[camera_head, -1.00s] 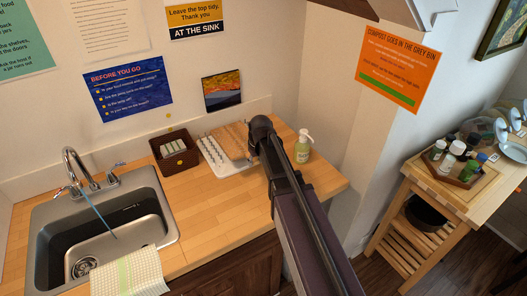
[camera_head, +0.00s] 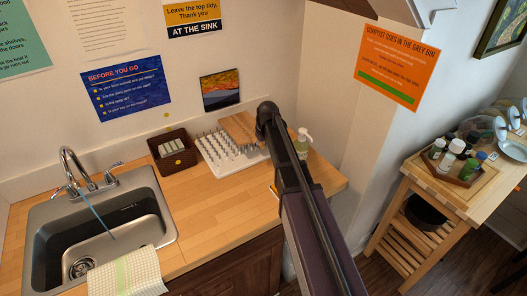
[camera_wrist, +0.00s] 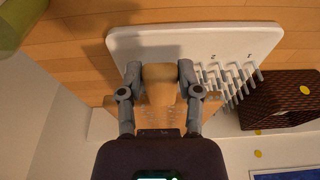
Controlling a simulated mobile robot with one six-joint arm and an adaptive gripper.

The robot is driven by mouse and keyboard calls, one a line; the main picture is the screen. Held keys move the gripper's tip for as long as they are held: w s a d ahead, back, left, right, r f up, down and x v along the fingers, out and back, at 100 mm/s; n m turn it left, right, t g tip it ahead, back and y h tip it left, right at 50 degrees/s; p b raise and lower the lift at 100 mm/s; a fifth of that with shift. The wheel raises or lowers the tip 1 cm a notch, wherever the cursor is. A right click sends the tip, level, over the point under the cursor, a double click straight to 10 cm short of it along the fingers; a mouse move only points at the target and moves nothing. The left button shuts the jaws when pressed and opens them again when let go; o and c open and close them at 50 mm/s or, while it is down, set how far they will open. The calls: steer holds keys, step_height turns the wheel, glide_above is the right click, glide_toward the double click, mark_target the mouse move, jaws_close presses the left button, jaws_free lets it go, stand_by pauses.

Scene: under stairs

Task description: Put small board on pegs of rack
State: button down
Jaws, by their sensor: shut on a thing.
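The small board (camera_head: 238,127) is light wood and shows at the back of the white rack, beside the end of my arm. In the wrist view, the board (camera_wrist: 159,76) is seen nearly edge-on between my fingers. My gripper (camera_wrist: 159,70) is shut on it, and the fingers hide part of it. The rack (camera_head: 228,171) is a white base with rows of upright pegs on the counter. Its base (camera_wrist: 205,38) also shows in the wrist view, with pegs and small number marks at the right. I cannot tell whether the board touches the pegs.
A dark woven basket (camera_head: 158,151) stands left of the rack. A soap bottle (camera_head: 302,146) stands close to the right of my arm. The sink (camera_head: 50,213) is at the left with a cloth (camera_head: 125,274) over its front edge. The counter (camera_head: 215,203) before the rack is clear.

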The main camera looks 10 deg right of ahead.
steer(key=shift+w+d, duration=0.3)
steer(key=shift+w, duration=0.25)
steer(key=b+x, duration=0.3)
steer(key=shift+s+d+f+b, duration=0.15)
steer(key=shift+s+f+b, duration=0.2)
steer(key=shift+f, duration=0.05)
steer(key=shift+c, duration=1.4)
jaws_free()
steer(key=shift+r, duration=0.15)
steer(key=p+v, duration=1.1)
steer(key=shift+r+p, duration=0.4)
steer(key=shift+s, duration=0.15)
